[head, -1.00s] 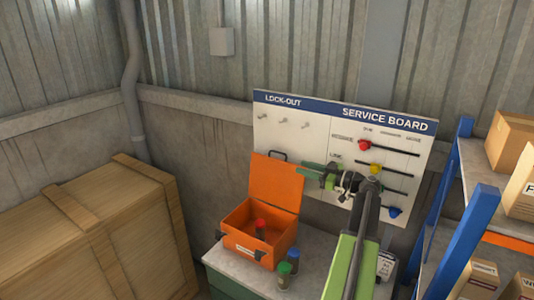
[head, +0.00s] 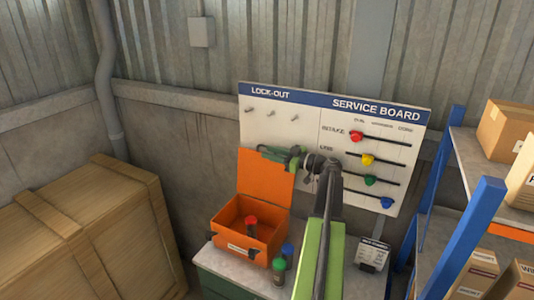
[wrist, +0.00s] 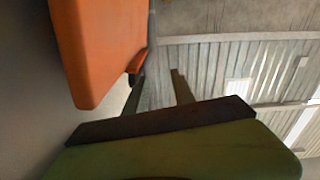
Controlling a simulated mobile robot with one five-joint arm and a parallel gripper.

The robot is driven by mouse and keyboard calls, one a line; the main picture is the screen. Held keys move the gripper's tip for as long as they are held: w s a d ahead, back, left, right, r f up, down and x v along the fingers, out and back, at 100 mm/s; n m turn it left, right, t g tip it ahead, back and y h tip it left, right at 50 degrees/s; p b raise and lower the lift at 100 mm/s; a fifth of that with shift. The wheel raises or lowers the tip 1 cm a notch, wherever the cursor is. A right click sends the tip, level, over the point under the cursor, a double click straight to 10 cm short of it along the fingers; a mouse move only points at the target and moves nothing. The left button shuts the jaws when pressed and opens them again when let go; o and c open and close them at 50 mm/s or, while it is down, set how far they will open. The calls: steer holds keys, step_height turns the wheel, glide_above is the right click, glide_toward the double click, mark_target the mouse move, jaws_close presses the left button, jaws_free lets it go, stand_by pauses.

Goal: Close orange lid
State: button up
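The orange box (head: 262,246) stands on the bench with its orange lid (head: 264,182) raised upright at the back. A red-topped item (head: 251,221) is inside the box. My gripper (head: 264,152) is at the lid's upper edge, with its green fingers pointing left across it, and the lid's handle is hidden there. In the wrist view the lid (wrist: 98,45) fills the upper left. There my gripper (wrist: 158,76) shows two fingers apart with nothing between them. The left finger is close to a dark part at the lid's edge; I cannot tell whether they touch.
A green-topped jar (head: 278,270) and a blue-topped one (head: 287,250) stand right of the box on the bench. The service board (head: 300,140) with coloured knobs is behind. A wooden crate (head: 100,235) is left, and a blue-framed shelf (head: 468,240) with cartons is right.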

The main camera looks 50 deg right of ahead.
steer(key=shift+w+a, duration=0.2)
steer(key=shift+w, duration=0.35)
jaws_close()
steer(key=c, duration=0.6)
jaws_free()
steer(key=shift+s, duration=0.1)
steer(key=o, duration=0.6)
steer(key=v, duration=0.8)
steer(key=shift+s, duration=0.3)
